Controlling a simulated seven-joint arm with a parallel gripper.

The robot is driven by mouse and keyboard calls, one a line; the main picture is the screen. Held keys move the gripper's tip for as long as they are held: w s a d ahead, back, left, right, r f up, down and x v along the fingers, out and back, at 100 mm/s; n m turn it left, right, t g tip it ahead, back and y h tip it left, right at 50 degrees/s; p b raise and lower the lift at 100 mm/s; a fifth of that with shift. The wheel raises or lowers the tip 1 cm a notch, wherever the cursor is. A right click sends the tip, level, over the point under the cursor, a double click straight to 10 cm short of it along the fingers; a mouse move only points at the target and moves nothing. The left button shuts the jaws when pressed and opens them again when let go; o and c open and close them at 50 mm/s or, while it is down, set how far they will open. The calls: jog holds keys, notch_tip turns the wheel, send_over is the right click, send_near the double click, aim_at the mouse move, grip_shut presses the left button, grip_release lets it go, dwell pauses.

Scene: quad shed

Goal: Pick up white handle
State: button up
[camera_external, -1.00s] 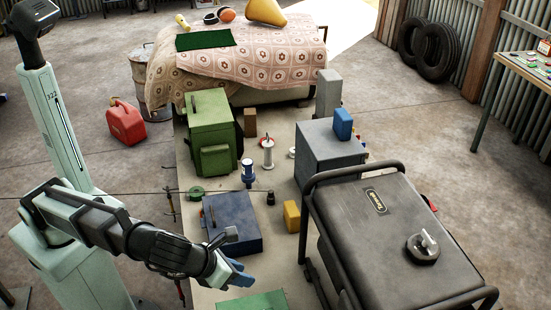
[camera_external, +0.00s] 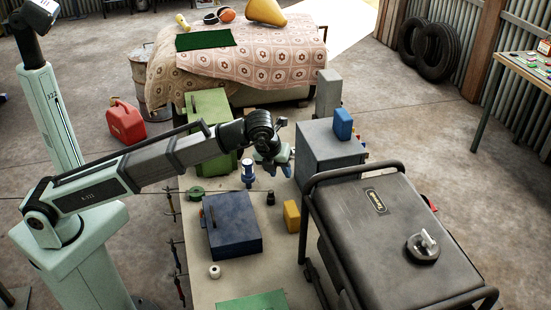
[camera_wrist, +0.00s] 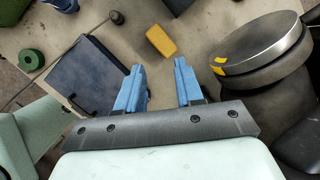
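A white handle (camera_external: 427,240) stands up from a round black piece (camera_external: 422,252) on top of the black case (camera_external: 380,215) at right in the external view. I cannot be sure this is the handle meant. My gripper (camera_external: 281,170) is above the bench, left of the grey box and well away from that handle. In the wrist view its blue fingers (camera_wrist: 158,72) are apart, with nothing between them. I cannot make out the white handle in the wrist view. A white-topped upright item on the bench is now hidden behind my gripper in the external view.
The grey box (camera_external: 325,150) and the case's black rail (camera_external: 352,170) are close to my gripper's right.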

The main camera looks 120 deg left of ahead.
jog(key=s+a+r+n+h, duration=0.25)
jog(key=s+a+n, duration=0.45)
jog(key=s+a, duration=1.7)
jog(key=shift+t, duration=0.4)
jog(key=x, duration=0.6)
jog(key=a+x, duration=0.1)
jog(key=x, duration=0.2)
jog(key=shift+w+r, duration=0.1)
jog(key=shift+w, duration=0.3)
jog(key=shift+x, duration=2.6)
jog(key=shift+s+a, duration=0.1)
grip_shut()
